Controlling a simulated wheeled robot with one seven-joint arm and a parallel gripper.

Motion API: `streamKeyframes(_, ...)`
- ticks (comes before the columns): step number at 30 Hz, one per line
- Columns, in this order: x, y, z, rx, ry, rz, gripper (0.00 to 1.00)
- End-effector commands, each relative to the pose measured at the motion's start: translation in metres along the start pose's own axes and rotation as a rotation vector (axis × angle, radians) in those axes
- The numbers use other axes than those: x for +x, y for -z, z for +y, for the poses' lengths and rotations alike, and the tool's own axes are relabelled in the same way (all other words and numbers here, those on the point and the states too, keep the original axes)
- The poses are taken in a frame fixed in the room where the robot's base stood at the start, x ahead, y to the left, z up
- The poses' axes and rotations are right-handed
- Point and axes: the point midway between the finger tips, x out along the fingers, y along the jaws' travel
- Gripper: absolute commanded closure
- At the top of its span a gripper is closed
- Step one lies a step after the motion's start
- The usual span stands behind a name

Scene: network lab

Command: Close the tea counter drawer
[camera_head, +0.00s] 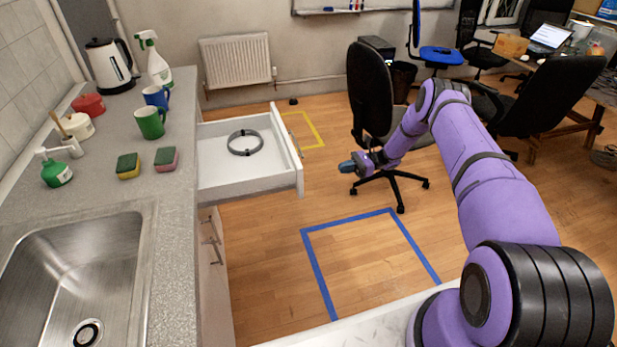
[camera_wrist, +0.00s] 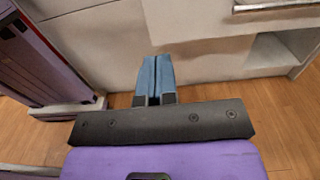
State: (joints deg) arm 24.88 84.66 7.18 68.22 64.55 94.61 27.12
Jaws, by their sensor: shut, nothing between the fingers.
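The tea counter drawer (camera_head: 230,181) stands pulled well out from the counter (camera_head: 176,205) in the head view. It is white, and a grey ring-shaped coil (camera_head: 245,142) lies inside it. The drawer's handle (camera_head: 295,142) is on its right-hand front face. My gripper (camera_head: 345,167) is to the right of the drawer front, apart from it, with its fingers toward the drawer. In the wrist view its blue fingers (camera_wrist: 152,82) are together and empty. A pale front with a metal handle (camera_wrist: 268,4) shows at the top right there; I cannot tell surely which front it is.
The counter top holds a kettle (camera_head: 110,66), a spray bottle (camera_head: 153,62), mugs, sponges and a sink (camera_head: 75,275). A black office chair (camera_head: 371,95) stands just behind my gripper.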

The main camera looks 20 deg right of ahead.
Motion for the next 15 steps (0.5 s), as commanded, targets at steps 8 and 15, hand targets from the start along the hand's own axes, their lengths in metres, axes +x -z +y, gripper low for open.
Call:
streamKeyframes(8, 0.019, 0.006, 0.001, 0.008, 0.007, -0.013, 1.00)
streamKeyframes(15, 0.063, 0.005, 0.001, 0.008, 0.006, -0.012, 1.00)
